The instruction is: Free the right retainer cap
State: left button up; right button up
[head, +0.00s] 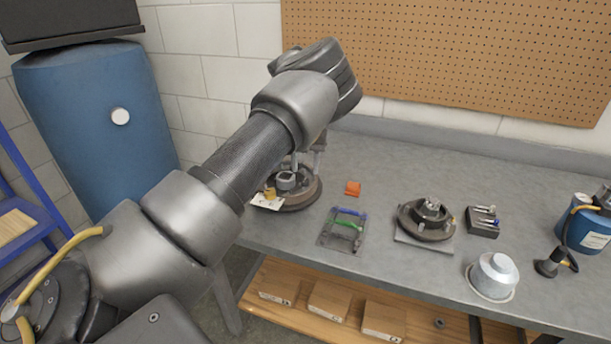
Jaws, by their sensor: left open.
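Two round hub assemblies stand on the grey bench. The right hub (426,224) is a dark, rusty disc on a light square plate, with a small silver cap-like part (432,206) at its centre. Nothing of mine is near it. The left hub (306,198) is partly hidden by my left arm. My left gripper (303,164) is just above this left hub, largely hidden behind my own arm. It is open, and I cannot tell whether its fingers touch the hub. My right gripper is out of view.
Right of the right hub are a black tool holder (484,227), a silver domed can (492,276) and a blue canister (590,238) with a hose. A pegboard (450,60) is behind.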

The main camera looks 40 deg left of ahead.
aim_at(305, 179)
pick_arm(q)
notch_tip(305, 179, down, 3)
jog(key=shift+f, duration=0.55)
jog(key=shift+c, duration=0.2)
grip_shut()
